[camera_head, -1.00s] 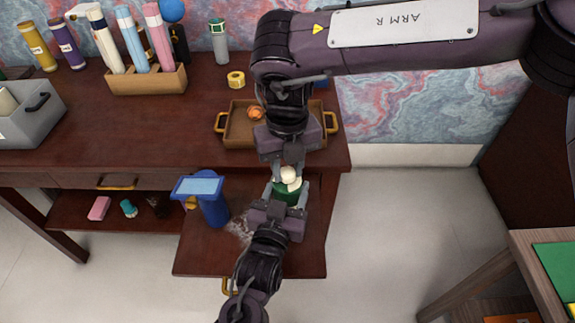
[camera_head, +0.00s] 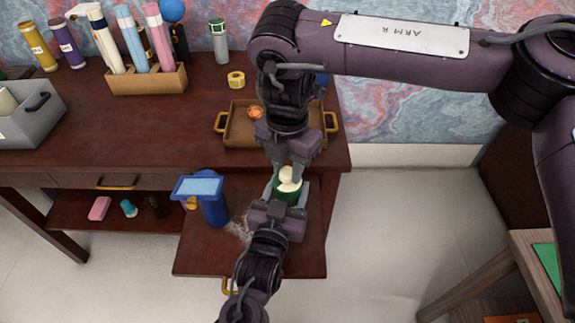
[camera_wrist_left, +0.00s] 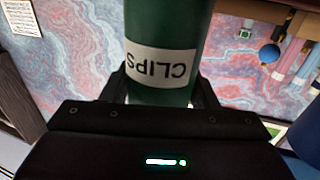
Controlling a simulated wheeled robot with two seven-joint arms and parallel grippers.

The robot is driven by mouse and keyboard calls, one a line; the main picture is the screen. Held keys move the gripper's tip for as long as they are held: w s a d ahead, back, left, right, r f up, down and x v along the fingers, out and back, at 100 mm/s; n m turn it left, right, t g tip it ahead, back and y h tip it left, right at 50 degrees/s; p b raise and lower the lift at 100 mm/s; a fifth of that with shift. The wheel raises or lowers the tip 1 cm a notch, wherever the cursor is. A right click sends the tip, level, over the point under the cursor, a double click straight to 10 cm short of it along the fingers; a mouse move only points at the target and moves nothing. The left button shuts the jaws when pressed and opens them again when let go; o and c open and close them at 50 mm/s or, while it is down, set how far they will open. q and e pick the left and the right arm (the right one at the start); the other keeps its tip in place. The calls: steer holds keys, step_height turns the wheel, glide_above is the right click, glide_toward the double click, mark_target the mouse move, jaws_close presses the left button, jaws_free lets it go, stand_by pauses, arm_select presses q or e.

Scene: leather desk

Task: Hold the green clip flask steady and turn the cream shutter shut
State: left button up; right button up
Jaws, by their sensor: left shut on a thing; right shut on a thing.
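The green clip flask (camera_head: 287,192) stands over the pulled-out lower board, and its cream shutter (camera_head: 289,176) sits on top. My left gripper (camera_head: 287,203) is shut on the flask from the front. In the left wrist view the flask (camera_wrist_left: 165,30) fills the space between the fingers and its CLIPS label reads upside down. My right gripper (camera_head: 287,174) comes down from above and is shut on the cream shutter. Its fingers partly hide the shutter.
A blue container with a light blue top (camera_head: 212,205) stands left of the flask. A brown tray with gold handles (camera_head: 237,133) lies behind on the desk. A wooden rack of tubes (camera_head: 147,80) and a grey bin (camera_head: 30,122) are farther left. Floor is open on the right.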

mark_target(288, 172)
steer(key=shift+w+m, duration=0.1)
steer(key=shift+m, duration=1)
steer(key=o, duration=1)
step_height(288, 172, up, 12)
